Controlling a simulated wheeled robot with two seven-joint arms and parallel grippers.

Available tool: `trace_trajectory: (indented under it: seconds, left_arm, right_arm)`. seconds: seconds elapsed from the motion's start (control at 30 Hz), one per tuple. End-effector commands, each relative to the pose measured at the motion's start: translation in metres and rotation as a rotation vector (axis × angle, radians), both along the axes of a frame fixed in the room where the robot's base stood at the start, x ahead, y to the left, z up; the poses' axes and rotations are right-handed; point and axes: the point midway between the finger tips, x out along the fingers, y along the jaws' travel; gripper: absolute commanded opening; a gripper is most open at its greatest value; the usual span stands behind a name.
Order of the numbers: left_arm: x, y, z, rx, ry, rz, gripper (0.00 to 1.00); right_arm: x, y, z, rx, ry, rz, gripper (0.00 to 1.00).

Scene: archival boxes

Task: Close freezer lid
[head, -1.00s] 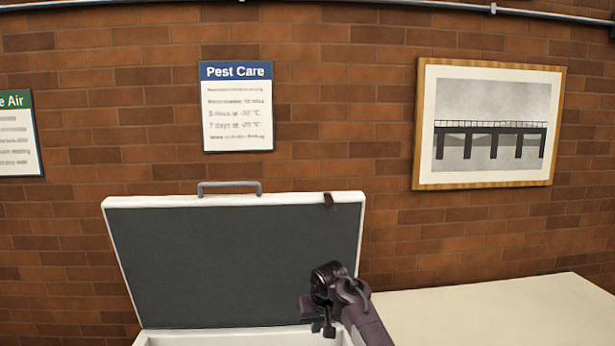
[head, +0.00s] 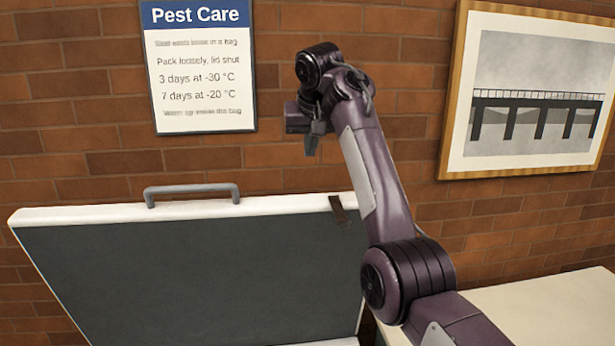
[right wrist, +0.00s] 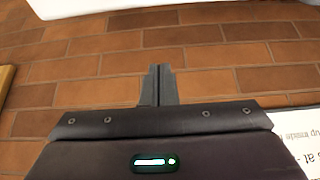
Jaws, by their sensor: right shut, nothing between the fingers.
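The freezer lid (head: 70,215) stands open and raised in the head view, with a white rim and a dark grey inner face. A grey handle (head: 192,190) is on its top edge. A small brown tab (head: 338,209) hangs over the rim to the right. My right gripper (head: 312,146) is shut and empty, above the lid's top edge and right of the handle, apart from both. Its closed fingers show in the right wrist view (right wrist: 158,82), with a white edge, probably the lid, at the top. Most of the freezer body is out of frame. My left gripper is not in view.
A brick wall (head: 300,100) stands behind the lid, carrying a Pest Care sign (head: 198,70) and a framed bridge picture (head: 535,90). A pale surface (head: 560,305) extends at the lower right, bare where visible.

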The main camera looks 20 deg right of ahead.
Motion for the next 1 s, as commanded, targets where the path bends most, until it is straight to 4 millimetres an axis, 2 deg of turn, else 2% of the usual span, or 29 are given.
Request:
trace_trajectory:
  seconds: [0.3, 0.5, 0.73, 1.0]
  left_arm:
    - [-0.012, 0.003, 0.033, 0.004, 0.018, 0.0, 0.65]
    - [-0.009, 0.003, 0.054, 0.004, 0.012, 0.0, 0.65]
    - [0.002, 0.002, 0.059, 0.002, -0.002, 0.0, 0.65]
    - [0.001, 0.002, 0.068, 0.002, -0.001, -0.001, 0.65]
  right_arm:
    - [0.029, -0.007, -0.047, -0.002, 0.006, -0.001, 0.0]
    - [0.047, -0.011, -0.08, -0.002, 0.007, 0.0, 0.0]
    - [0.027, -0.005, -0.085, -0.001, 0.001, 0.002, 0.0]
    - [0.011, -0.002, -0.088, -0.001, 0.001, 0.002, 0.0]
